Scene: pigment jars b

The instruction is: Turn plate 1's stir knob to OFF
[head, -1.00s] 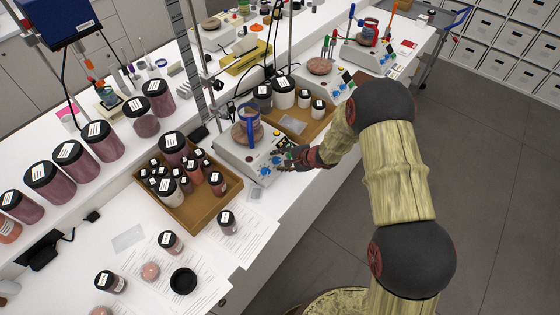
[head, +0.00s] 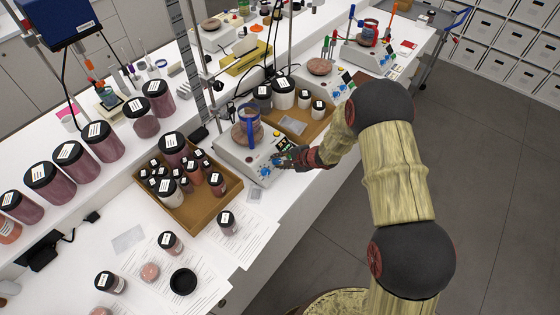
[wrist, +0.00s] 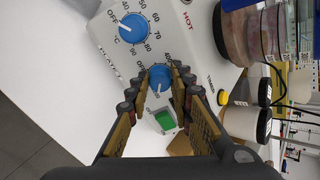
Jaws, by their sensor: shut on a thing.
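Plate 1 (head: 232,153) is a white hotplate with blue knobs on its sloping front panel, seen in the middle of the head view. In the wrist view, the stir knob (wrist: 160,76) is blue and sits between my gripper's fingertips (wrist: 160,82), which are shut on its sides. A pale mark on this knob seems to point towards the bottom of the picture. OFF lettering is at its left, partly hidden by a finger. The other blue knob (wrist: 132,28), with a °C scale, stands free above it. My gripper (head: 281,163) reaches the panel from the right in the head view.
A green-lit switch (wrist: 165,120) lies just below the held knob in the wrist view. A glass vessel with a blue clamp (head: 247,130) stands on the plate. Jar trays (head: 204,219) flank the plate. Floor at right is open.

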